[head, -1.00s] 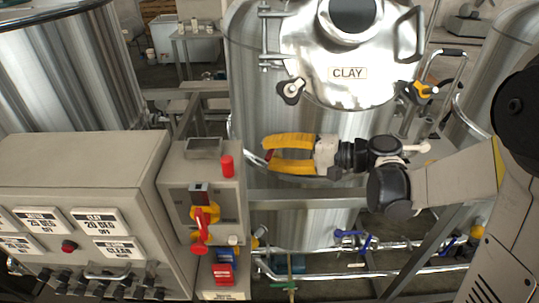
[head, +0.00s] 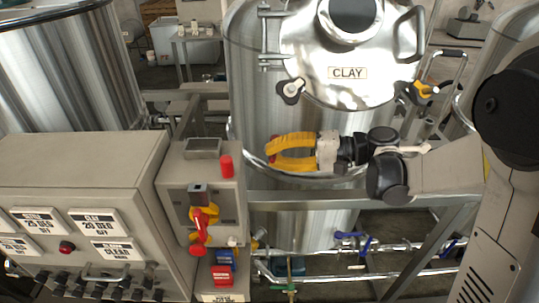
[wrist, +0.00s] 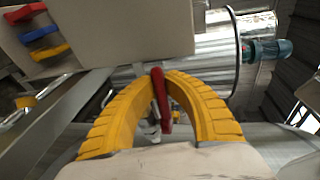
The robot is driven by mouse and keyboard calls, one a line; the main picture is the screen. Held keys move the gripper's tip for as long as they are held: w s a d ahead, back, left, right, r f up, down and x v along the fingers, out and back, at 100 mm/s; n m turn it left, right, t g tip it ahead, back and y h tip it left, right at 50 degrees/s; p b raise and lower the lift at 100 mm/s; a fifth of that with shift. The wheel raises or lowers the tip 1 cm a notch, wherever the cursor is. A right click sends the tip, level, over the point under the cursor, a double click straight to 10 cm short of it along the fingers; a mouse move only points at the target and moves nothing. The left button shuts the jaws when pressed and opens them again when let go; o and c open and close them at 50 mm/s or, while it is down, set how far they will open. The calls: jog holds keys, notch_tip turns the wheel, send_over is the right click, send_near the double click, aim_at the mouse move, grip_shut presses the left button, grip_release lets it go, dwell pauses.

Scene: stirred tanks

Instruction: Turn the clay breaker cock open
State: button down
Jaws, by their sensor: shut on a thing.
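The clay tank (head: 300,210) bears a "CLAY" label (head: 347,73) on its lid. My gripper (head: 271,154), with yellow fingers, is in front of the tank wall, reaching in from the right. In the wrist view my gripper (wrist: 160,73) has its fingertips brought together on a red lever (wrist: 161,98), apparently the clay breaker cock's handle. The lever points back between the fingers towards the palm. A pale metal fitting (wrist: 152,128) shows below it. In the head view the lever is mostly hidden by the fingers.
A grey switch box (head: 175,200) with a red-and-yellow rotary switch (head: 202,222) stands just left of my gripper. A labelled control panel (head: 70,180) is farther left. A metal frame rail (head: 330,200) runs below my gripper. Pipes with blue-handled valves (head: 350,236) lie lower.

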jog(key=shift+d+n+g, duration=0.3)
jog(key=shift+d+g, duration=0.05)
jog(key=shift+g, duration=0.05)
jog(key=c, duration=1.4)
grip_release()
jog(key=v, duration=1.2)
jog(key=shift+s, duration=0.1)
jog(key=shift+a, duration=0.15)
jog(key=s+a+f+m+t+h+b, duration=0.1)
jog(key=s+a+f+h, duration=0.35)
jog(key=s+h, duration=0.2)
jog(key=s+d+f+n+t+h, duration=0.1)
jog(key=s+d+h, duration=0.1)
jog(key=s+h, duration=0.1)
jog(key=s+d+f+t+h+b, duration=0.1)
jog(key=s+d+f+h, duration=0.1)
jog(key=s+d+h, duration=0.1)
jog(key=s+d+f+n+t+h, duration=0.1)
jog(key=s+d+t+h, duration=0.1)
jog(key=s+d+h, duration=0.1)
jog(key=shift+s+d+f+n+b, duration=0.1)
jog(key=shift+d+f+n+b, duration=0.2)
jog(key=shift+f+b, duration=0.1)
